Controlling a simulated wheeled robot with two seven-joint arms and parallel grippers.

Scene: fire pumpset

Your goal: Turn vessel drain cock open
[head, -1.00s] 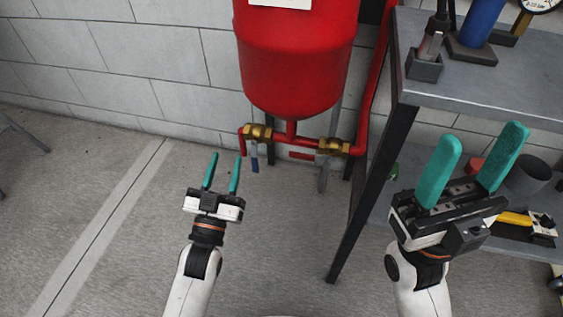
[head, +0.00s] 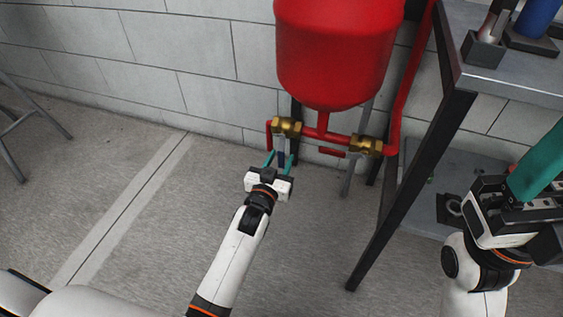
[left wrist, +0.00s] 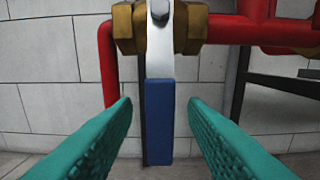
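The red vessel (head: 338,50) hangs by the wall with red pipework below it. The drain cock is a brass valve (head: 287,127) at the left end of that pipe. Its lever has a blue grip (left wrist: 159,120) that hangs straight down in the left wrist view. My left gripper (head: 279,160) is open, with its teal fingers on either side of the blue grip and a gap on both sides. The brass valve body (left wrist: 125,28) is above the fingers. My right gripper (head: 535,165) is at the right edge, only partly in view.
A second brass valve (head: 366,146) with a red handle (head: 332,152) is to the right on the same pipe. A grey steel table (head: 500,75) with a dark leg stands on the right.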

